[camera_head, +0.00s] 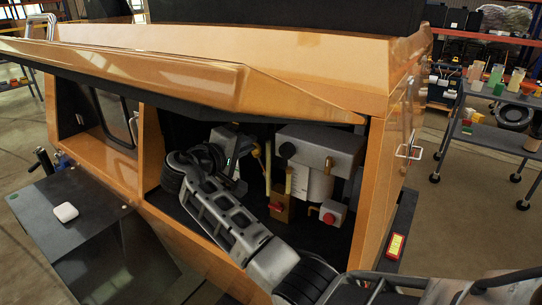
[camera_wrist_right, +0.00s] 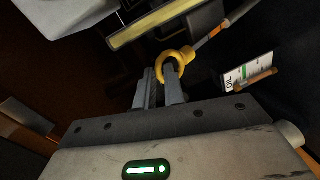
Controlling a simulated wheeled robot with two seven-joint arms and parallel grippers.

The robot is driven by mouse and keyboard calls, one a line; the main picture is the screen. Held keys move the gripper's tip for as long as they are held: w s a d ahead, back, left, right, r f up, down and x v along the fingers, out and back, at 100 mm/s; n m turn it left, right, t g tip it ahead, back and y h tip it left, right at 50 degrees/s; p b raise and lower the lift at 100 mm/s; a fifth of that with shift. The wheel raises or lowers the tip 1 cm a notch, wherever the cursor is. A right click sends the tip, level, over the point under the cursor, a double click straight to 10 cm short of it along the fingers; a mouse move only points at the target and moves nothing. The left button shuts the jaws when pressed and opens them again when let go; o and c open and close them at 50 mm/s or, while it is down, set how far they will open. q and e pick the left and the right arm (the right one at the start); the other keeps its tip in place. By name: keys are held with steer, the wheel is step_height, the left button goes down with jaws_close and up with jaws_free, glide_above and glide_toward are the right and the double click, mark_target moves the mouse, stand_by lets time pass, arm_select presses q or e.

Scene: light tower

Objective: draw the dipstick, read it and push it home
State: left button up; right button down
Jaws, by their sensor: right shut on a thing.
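The dipstick's yellow ring handle (camera_wrist_right: 175,60) sits between the fingertips of my right gripper (camera_wrist_right: 163,88) in the right wrist view. The gripper is shut on it. A thin grey rod with an orange-brown stretch (camera_wrist_right: 220,29) runs from beyond the ring to the upper right. I cannot tell how much of the rod is drawn out. In the head view my right gripper (camera_head: 241,150) is inside the engine bay, partly hidden, with a small yellow spot (camera_head: 256,151) at its tip. A white label reading OIL (camera_wrist_right: 248,72) is to the right of the ring. My left gripper is out of view.
The bay holds a grey box-like unit (camera_head: 322,143), upright yellow tubes (camera_head: 289,180) and a red-knobbed block (camera_head: 334,211). The raised orange hood (camera_head: 180,77) hangs over my arm. A dark bench (camera_head: 75,208) stands left, a shelf cart (camera_head: 490,142) right.

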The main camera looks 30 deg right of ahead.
steer(key=shift+s+a+r, duration=0.15)
steer(key=shift+r, duration=0.25)
steer(key=shift+s+a+r, duration=0.1)
steer(key=shift+a+r, duration=0.05)
steer(key=shift+r, duration=0.2)
steer(key=c, duration=1.5)
jaws_free()
arm_select(q)
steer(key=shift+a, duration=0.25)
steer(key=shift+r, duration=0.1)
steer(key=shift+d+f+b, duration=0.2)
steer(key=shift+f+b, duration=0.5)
steer(key=shift+b, duration=0.55)
arm_select(e)
steer(key=v, duration=1.6)
steer(key=shift+d+f, duration=0.1)
